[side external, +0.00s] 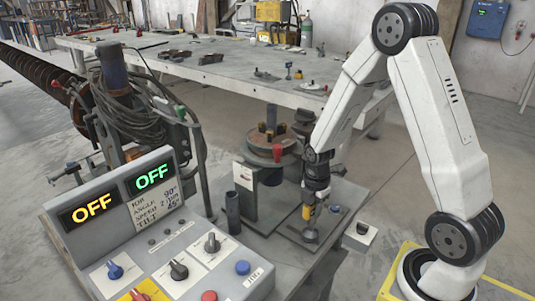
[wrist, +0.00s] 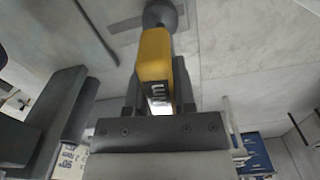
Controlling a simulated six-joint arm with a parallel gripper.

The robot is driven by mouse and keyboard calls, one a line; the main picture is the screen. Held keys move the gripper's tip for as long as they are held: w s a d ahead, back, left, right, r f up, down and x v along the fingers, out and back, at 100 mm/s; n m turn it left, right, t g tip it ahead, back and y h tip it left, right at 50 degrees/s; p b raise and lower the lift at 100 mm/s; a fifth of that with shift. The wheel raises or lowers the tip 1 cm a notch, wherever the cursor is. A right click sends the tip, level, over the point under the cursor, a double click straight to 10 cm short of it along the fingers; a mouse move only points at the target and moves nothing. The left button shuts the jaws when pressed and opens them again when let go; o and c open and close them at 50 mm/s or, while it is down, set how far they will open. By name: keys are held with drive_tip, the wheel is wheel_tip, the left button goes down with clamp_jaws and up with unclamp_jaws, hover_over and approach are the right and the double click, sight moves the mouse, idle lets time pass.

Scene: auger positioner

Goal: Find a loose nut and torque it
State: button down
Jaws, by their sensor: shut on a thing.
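My gripper (side external: 318,198) points down beside the positioner, and its jaws are shut on a yellow tool (wrist: 155,55). The tool also shows in the side external view (side external: 307,212). In the wrist view it has a dark label near the jaws and a grey rounded end (wrist: 160,14) pointing away from them. In the side external view, a grey round piece (side external: 310,236) is just below the gripper, over a flat plate; I cannot tell whether it touches the plate. The positioner's round table (side external: 257,143) stands to the left. I cannot make out a loose nut.
A control panel (side external: 165,222) with two OFF displays fills the front left. A dark upright cylinder (side external: 233,212) stands left of my gripper. A small white block with a dark top (side external: 359,236) is to the right. A long workbench (side external: 225,72) with parts stands behind.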

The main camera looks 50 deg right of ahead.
idle(0.3)
drive_tip(key=shift+m, duration=1.2)
drive_tip(key=shift+m, duration=1.1)
drive_tip(key=shift+m, duration=1.2)
drive_tip(key=shift+n, duration=0.5)
